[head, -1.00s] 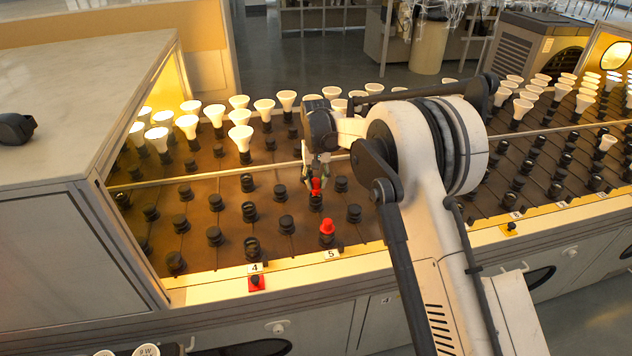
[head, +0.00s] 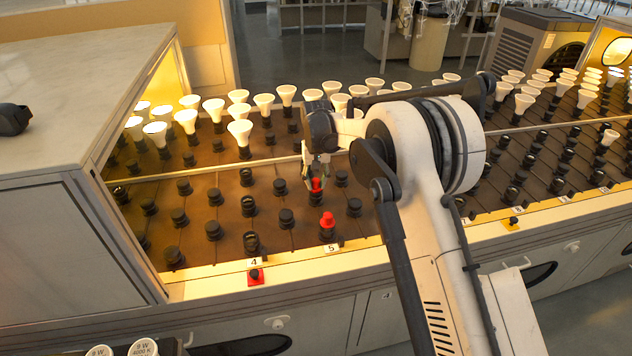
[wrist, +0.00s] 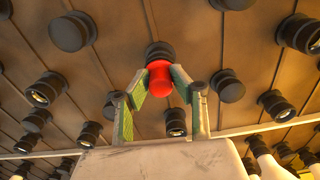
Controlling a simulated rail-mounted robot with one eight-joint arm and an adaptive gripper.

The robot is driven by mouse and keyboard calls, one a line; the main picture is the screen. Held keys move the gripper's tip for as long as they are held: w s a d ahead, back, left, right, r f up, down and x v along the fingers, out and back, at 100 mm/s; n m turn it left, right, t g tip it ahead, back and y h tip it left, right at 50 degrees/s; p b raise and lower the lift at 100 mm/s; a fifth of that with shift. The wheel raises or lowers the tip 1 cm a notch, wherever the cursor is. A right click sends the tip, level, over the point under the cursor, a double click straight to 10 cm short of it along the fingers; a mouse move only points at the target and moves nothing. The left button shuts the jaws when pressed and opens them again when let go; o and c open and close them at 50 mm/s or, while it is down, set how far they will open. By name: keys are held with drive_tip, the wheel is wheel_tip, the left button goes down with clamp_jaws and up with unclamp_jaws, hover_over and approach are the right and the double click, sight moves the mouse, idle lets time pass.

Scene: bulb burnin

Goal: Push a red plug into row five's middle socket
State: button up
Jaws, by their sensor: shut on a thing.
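My gripper (head: 317,180) is over row five's middle socket (head: 316,198). Its green-padded fingers (wrist: 160,90) are shut on a red plug (head: 316,185), one on each side. In the wrist view the plug (wrist: 160,78) meets the black socket (wrist: 159,52) end to end; how deep it sits cannot be told. A second red plug (head: 328,219) stands upright in row five's front socket (head: 328,235). The number 5 label (head: 332,248) is on the front edge below it.
Black empty sockets surround the gripper, such as row four's middle one (head: 286,217). White bulbs (head: 239,131) stand in sockets behind the rail (head: 240,164). A grey cabinet (head: 60,130) stands at the left.

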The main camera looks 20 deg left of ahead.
sight(316, 181)
drive_tip(key=shift+f, duration=0.15)
drive_tip(key=o, duration=1)
drive_tip(key=shift+o, duration=0.2)
wheel_tip(316, 181, up, 12)
